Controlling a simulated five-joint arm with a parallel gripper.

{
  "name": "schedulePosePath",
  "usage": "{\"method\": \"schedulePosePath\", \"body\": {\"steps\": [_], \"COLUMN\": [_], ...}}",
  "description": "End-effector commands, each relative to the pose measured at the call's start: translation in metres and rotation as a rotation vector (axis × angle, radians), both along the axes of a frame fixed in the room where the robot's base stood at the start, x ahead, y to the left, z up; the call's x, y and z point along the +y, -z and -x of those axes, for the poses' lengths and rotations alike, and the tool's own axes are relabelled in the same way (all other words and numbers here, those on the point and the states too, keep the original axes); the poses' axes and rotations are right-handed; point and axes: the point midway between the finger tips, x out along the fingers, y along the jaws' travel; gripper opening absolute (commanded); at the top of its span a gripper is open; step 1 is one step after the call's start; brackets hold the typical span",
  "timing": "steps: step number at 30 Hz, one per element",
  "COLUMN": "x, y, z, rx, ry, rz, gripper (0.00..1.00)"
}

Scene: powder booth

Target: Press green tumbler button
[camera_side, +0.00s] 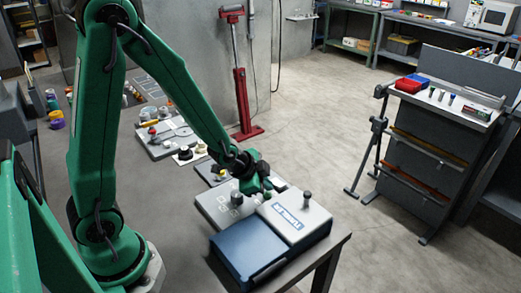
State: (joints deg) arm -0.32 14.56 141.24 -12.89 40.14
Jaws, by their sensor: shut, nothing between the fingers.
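A blue and white box-shaped machine (243,252) stands at the near right corner of the grey bench. Its white top carries a blue label (287,217) with white lettering that looks like "TUMBLER". A dark knob (307,196) stands at the back right of this top. My gripper (266,188) is shut and empty. It points down at the back edge of the white top, left of the dark knob. I cannot tell whether it touches anything. A green button is not clearly visible; the green of my gripper covers that spot.
A grey panel with a round knob (237,198) lies just left of the machine. A red stand (242,105) is beyond the bench. A dark cart (425,160) stands apart at right.

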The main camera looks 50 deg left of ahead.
Motion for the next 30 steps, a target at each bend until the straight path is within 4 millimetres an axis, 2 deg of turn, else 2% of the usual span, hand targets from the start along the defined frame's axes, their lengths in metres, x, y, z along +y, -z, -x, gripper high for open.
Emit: {"method": "schedulePosePath", "body": {"steps": [30], "x": [0.0021], "y": [0.0088], "z": [0.0000], "rx": [0.000], "ry": [-0.002], "rz": [-0.002], "gripper": [0.00]}}
